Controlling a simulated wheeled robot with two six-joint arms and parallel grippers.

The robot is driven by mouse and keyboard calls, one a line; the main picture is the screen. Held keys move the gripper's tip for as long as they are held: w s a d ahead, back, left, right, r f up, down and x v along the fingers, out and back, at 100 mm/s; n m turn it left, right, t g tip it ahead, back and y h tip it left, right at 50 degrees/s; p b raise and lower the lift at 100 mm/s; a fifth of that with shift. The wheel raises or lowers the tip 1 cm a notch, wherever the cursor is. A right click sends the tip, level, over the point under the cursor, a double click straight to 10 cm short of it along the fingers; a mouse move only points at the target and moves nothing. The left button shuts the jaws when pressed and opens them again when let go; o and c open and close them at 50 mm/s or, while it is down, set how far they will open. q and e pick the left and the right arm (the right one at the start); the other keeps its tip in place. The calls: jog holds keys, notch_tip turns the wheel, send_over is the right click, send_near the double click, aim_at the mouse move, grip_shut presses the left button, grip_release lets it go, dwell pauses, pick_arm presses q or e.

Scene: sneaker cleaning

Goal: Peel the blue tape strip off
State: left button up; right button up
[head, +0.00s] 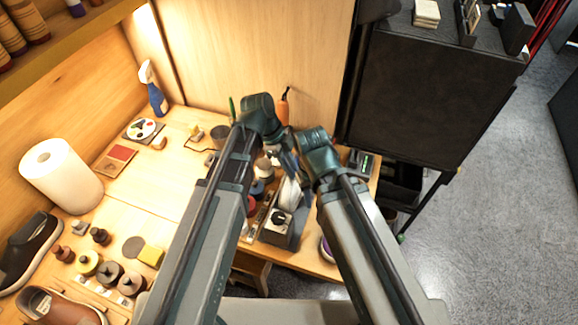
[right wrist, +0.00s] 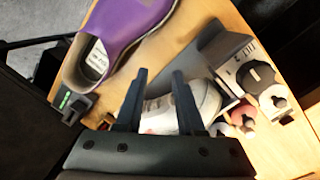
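A white sneaker (right wrist: 172,112), partly hidden, lies below my right gripper; a white shape in the head view (head: 289,194) seems to be the same shoe. My right gripper (right wrist: 160,76) is open, its two dark fingers apart over the sneaker with nothing clearly held between them. In the head view its hand (head: 318,152) is at the right part of the bench. My left gripper (head: 262,118) is just up and left of it; its fingers are hidden, so its opening cannot be told. I cannot make out a blue tape strip in either view.
A purple shoe (right wrist: 118,30) lies beside the sneaker. A grey box with a black knob (head: 279,219) stands near the front edge. Small jars crowd the bench between my arms. The middle-left bench is fairly clear.

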pick_arm(q)
grip_shut()
jog(key=shift+d+r+p, duration=0.2)
jog(key=shift+r+p, duration=0.8)
jog(key=shift+d+r+p, duration=0.15)
jog(key=shift+r+p, duration=0.8)
jog(key=shift+p, duration=0.05)
dwell(0.8)
notch_tip(320, 180, up, 4)
jog(key=p, duration=0.4)
dwell(0.4)
